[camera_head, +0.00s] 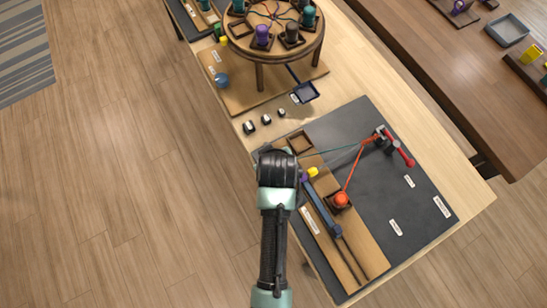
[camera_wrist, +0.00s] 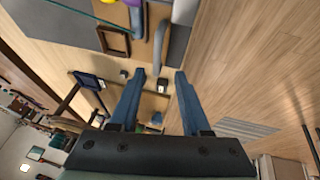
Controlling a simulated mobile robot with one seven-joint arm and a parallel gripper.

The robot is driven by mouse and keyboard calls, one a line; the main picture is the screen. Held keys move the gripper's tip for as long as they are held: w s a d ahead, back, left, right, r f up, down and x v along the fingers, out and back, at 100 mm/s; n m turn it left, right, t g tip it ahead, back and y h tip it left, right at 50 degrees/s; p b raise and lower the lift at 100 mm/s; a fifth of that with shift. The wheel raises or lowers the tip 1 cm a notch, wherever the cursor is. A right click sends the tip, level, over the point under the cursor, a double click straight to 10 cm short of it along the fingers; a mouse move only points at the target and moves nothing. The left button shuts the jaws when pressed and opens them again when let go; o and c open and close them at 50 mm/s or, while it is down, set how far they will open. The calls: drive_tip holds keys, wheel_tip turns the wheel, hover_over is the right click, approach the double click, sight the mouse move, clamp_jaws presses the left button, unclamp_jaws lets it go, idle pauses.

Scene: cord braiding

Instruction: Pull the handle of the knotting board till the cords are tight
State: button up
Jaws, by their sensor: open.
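The knotting board is a dark grey panel (camera_head: 420,200) with a wooden strip (camera_head: 350,235) along its left side, lying on the table. A red handle (camera_head: 403,154) sticks out from a dark fitting near the board's upper right. An orange-red cord (camera_head: 357,168) runs from that fitting to a round orange-red piece (camera_head: 341,199). A teal cord (camera_head: 335,149) runs from it to the left; it also shows in the wrist view (camera_wrist: 52,8). My gripper (camera_wrist: 159,73) is open and empty, with blue fingers, left of the board and away from the handle. My arm hides its fingers in the head view.
A round braiding stand (camera_head: 270,35) with several bobbins stands at the back. A blue slider (camera_head: 321,211) lies on the wooden strip. Floor (camera_head: 110,180) is open at left.

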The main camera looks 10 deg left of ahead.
drive_tip(key=v, duration=0.7)
drive_tip(key=shift+r, duration=0.1)
idle(0.4)
drive_tip(key=w+r+m+t, duration=0.1)
drive_tip(key=w+r+t, duration=0.35)
drive_tip(key=r, duration=0.65)
drive_tip(key=w+r+m+t, duration=0.25)
drive_tip(key=w+r, duration=0.25)
drive_tip(key=r, duration=0.5)
drive_tip(key=w+r+t, duration=0.4)
drive_tip(key=w+r, duration=0.1)
drive_tip(key=r, duration=0.6)
drive_tip(key=s+d+r+m+t, duration=0.1)
drive_tip(key=s+r+t, duration=0.2)
drive_tip(key=r, duration=0.7)
drive_tip(key=s+d+r+m+t, duration=0.1)
drive_tip(key=s+r+t, duration=0.3)
drive_tip(key=r, duration=0.7)
drive_tip(key=s+d+r+m+t+h, duration=0.1)
drive_tip(key=s+r+t, duration=0.3)
drive_tip(key=r, duration=0.7)
drive_tip(key=shift+s+m, duration=0.55)
drive_tip(key=shift+s, duration=0.15)
